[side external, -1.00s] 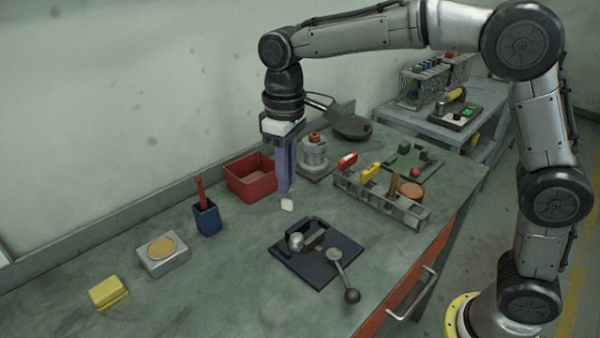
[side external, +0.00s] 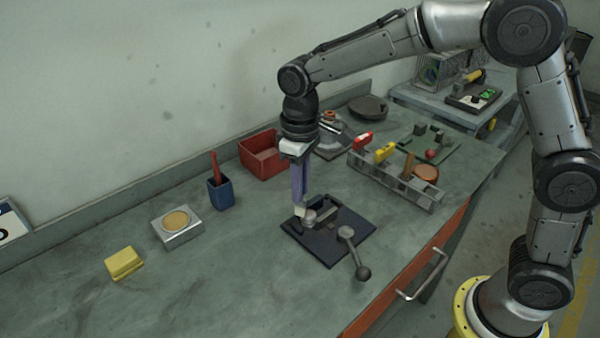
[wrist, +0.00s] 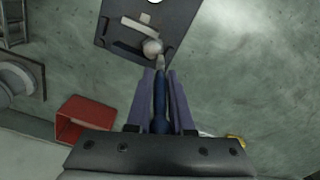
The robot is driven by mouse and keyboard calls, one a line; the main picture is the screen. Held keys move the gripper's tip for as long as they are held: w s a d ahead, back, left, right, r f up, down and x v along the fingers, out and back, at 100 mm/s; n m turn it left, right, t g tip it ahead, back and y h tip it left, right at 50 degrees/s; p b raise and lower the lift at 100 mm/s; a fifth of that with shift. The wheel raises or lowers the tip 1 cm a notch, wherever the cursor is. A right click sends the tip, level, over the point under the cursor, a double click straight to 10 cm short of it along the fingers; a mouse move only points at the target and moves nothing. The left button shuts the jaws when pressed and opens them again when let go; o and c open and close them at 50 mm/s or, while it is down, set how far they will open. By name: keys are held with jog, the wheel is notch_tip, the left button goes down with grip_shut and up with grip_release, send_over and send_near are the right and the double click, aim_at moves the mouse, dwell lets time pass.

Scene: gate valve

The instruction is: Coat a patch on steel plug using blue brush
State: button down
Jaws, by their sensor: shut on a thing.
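My gripper (side external: 299,188) points down over the dark base plate (side external: 342,244) and is shut on the blue brush (wrist: 160,98). The blue handle runs between the fingers in the wrist view, and the pale bristle tip (side external: 300,210) sticks out below them. The steel plug (side external: 310,217), a rounded silver piece, sits in the holder on the plate. It also shows in the wrist view (wrist: 152,46), just beyond the bristles. The tip is right at the plug's left side in the side view; I cannot tell whether they touch.
A blue cup (side external: 221,194) with a red-handled tool, a tin of tan paste (side external: 177,226), a yellow block (side external: 124,263), a red bin (side external: 262,156) and a grey rack (side external: 395,182) stand around. The front left bench is clear.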

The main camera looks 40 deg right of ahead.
jog(key=s+d, duration=0.2)
jog(key=d, duration=0.2)
jog(key=a, duration=0.1)
jog(key=w+a, duration=0.2)
jog(key=a, duration=0.1)
jog(key=shift+w+a+r, duration=0.1)
jog(key=shift+r, duration=3.95)
